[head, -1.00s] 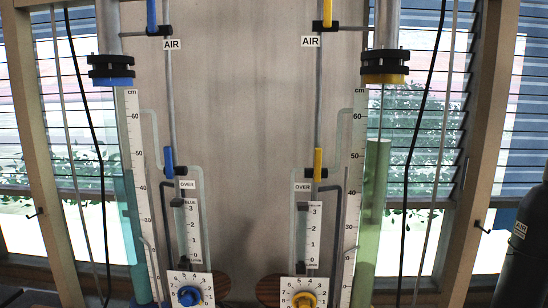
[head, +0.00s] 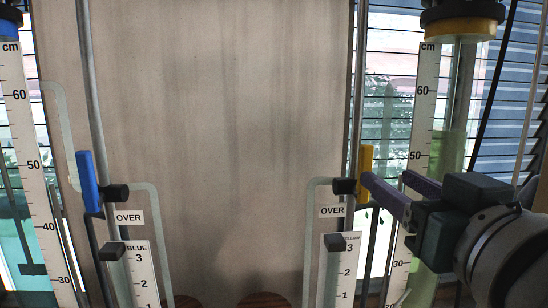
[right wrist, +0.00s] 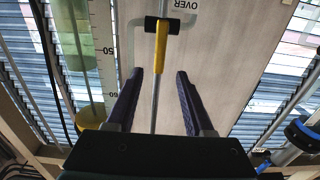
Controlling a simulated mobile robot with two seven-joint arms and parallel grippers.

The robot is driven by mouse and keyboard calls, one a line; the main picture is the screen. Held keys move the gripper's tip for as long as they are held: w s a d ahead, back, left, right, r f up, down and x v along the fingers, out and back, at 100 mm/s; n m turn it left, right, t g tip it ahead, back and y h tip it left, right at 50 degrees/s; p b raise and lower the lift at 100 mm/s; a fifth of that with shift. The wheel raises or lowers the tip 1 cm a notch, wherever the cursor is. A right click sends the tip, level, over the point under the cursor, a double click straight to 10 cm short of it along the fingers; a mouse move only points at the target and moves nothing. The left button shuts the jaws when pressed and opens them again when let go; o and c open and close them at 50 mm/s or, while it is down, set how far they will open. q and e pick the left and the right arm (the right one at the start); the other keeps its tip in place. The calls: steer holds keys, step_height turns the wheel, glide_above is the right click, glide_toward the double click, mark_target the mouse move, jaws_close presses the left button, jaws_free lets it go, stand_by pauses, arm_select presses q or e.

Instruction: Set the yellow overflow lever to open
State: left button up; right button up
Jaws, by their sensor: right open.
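The yellow overflow lever (head: 366,160) stands upright, in line with its pipe, on a black valve body (head: 344,186) by the right OVER label (head: 331,211). My right gripper (head: 386,177) comes in from the right, with one purple finger overlapping the lever's lower part in the head view. In the right wrist view, the scene is upside down. There the yellow lever (right wrist: 160,48) lies lengthwise, its free end near the gap between the open fingertips (right wrist: 159,72). No finger visibly touches it. My left gripper is out of view.
A blue lever (head: 88,181) stands nearly upright on the left pipe. A ruler (head: 415,130) and a green-filled tube (head: 450,150) are close to my right gripper. The middle of the wooden panel (head: 225,130) is bare.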

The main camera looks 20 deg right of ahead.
mark_target(368, 165)
steer(key=shift+x, duration=4.15)
steer(key=shift+d, duration=0.1)
jaws_close()
